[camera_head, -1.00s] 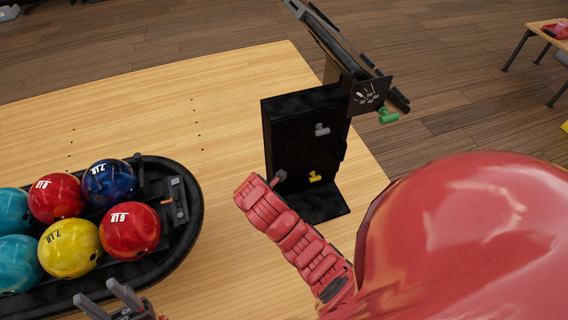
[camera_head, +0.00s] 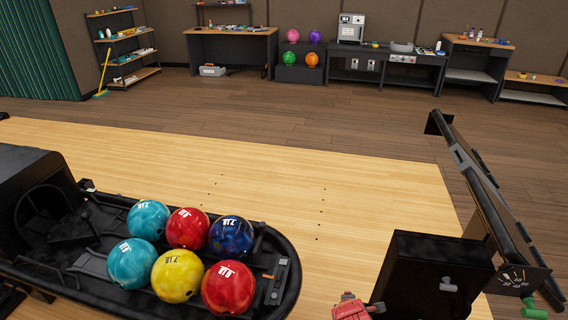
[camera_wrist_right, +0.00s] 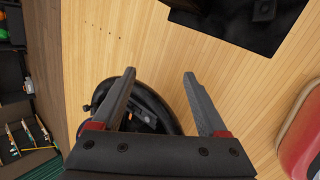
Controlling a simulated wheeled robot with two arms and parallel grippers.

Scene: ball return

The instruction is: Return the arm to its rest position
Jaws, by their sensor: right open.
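My right gripper (camera_wrist_right: 159,76) shows in the right wrist view, its two grey fingers spread apart with nothing held between them. The rounded black end of the ball return (camera_wrist_right: 165,108) shows beyond and partly behind the fingers. In the head view a small red part of my arm (camera_head: 351,309) shows at the bottom edge, left of the black stand. My left gripper is in neither current view.
The ball return (camera_head: 285,290) holds several balls, including a yellow (camera_head: 177,276) and a red one (camera_head: 228,287). A black stand (camera_head: 432,275) with an angled bar (camera_head: 490,205) is at right. The wooden lane (camera_head: 330,180) between is bare. Workbenches (camera_head: 385,62) line the back wall.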

